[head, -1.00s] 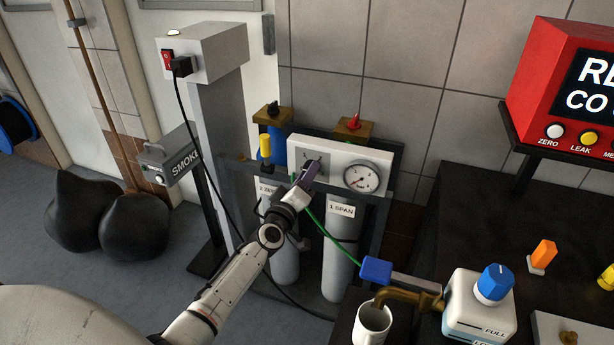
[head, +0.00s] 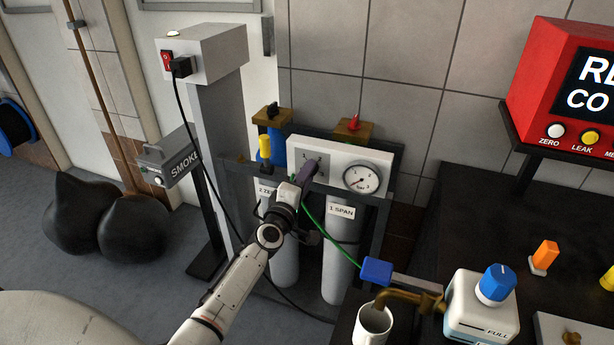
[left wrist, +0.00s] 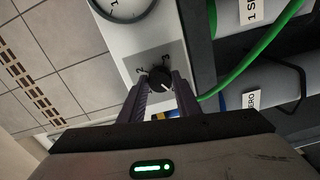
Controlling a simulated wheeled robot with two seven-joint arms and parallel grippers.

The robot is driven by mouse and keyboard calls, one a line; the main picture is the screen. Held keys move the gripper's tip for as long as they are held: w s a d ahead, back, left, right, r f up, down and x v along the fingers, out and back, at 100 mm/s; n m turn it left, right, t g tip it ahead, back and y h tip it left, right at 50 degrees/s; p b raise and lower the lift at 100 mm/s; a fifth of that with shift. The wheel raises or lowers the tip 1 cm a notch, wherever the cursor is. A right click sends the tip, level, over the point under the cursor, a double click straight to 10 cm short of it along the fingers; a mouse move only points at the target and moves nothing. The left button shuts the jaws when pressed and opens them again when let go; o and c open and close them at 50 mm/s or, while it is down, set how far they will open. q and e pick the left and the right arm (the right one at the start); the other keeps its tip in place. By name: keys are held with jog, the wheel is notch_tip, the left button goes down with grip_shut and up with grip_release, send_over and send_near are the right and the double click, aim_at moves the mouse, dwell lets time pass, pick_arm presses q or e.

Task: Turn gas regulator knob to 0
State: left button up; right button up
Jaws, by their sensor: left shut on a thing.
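The gas regulator is a white box (head: 383,155) on the cylinder rack, with a grey numbered dial plate (head: 323,157) and a round pressure gauge (head: 361,179). In the left wrist view, the black regulator knob (left wrist: 160,78) has a white mark and sits between the two purple fingertips of my left gripper (left wrist: 163,92), which is shut on it. The numbers 2 and 3 show around the knob. In the head view my left gripper (head: 306,174) hides the knob. My right gripper is not in view.
Two grey cylinders, one labelled span (head: 338,245), stand below the regulator. A green hose (head: 330,238) runs right to a blue block (head: 376,271). A grey post (head: 215,150) stands left. A black table (head: 470,215) with a red analyzer (head: 560,90) lies right.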

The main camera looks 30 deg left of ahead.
pick_arm(q)
jog(key=o, duration=1)
jog(key=shift+o, duration=0.2)
jog(key=p+v, duration=0.1)
jog(key=v, duration=0.9)
jog(key=shift+s, duration=0.2)
jog(key=s+d+f+m+g+h, duration=0.4)
jog(key=s+d+f+m+h, duration=0.2)
jog(key=s+d+f+m, duration=0.55)
jog(key=s+d+f+m+g, duration=0.2)
jog(key=s+d+f+m, duration=0.2)
jog(key=s, duration=0.3)
jog(key=s+d+f+m+g, duration=0.2)
jog(key=s+d+f+m, duration=0.3)
jog(key=s, duration=0.2)
jog(key=shift+s+d+f+g+h, duration=0.15)
jog(key=shift+s+f+g+h, duration=0.1)
jog(key=shift+g+h, duration=0.15)
